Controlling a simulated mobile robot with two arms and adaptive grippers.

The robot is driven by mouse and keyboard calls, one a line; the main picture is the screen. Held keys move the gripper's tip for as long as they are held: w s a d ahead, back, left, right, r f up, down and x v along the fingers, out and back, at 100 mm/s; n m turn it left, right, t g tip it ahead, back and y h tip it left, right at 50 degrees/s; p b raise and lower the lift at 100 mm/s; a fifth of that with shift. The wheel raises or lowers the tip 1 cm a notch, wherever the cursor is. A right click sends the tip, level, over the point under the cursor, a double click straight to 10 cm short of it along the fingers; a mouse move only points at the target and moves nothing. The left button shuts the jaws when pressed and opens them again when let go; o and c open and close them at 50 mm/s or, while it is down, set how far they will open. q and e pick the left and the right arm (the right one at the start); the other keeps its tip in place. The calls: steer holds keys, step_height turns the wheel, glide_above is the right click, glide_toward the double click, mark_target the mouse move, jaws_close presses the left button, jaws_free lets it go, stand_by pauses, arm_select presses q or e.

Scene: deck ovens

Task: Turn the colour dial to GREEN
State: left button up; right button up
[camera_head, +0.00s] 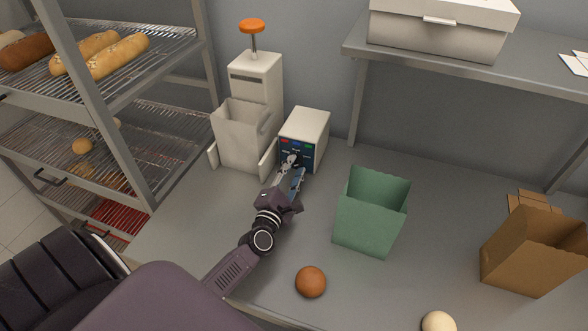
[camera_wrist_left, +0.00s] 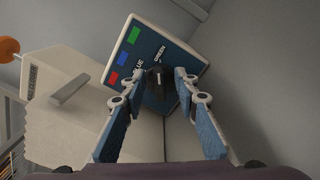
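The cream box (camera_head: 306,128) with a dark blue front panel stands at the back of the counter. It also shows in the left wrist view (camera_wrist_left: 196,52). Its panel bears red, blue and green patches and the words BLUE and GREEN. The dark colour dial (camera_wrist_left: 158,80) sits below the word GREEN; its exact pointing direction is hard to tell. My left gripper (camera_head: 292,163) is at the panel, its fingers (camera_wrist_left: 159,76) on either side of the dial, with slight gaps appearing between dial and fingertips. It hides part of the panel in the head view. My right gripper is not in view.
A green bag (camera_head: 370,215), a brown bag (camera_head: 530,255) and a brown ball (camera_head: 310,282) are on the counter. A bread rack (camera_head: 125,160) is at left.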

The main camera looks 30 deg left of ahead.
arm_select(q)
steer(key=v, duration=1.2)
steer(key=shift+r, duration=0.1)
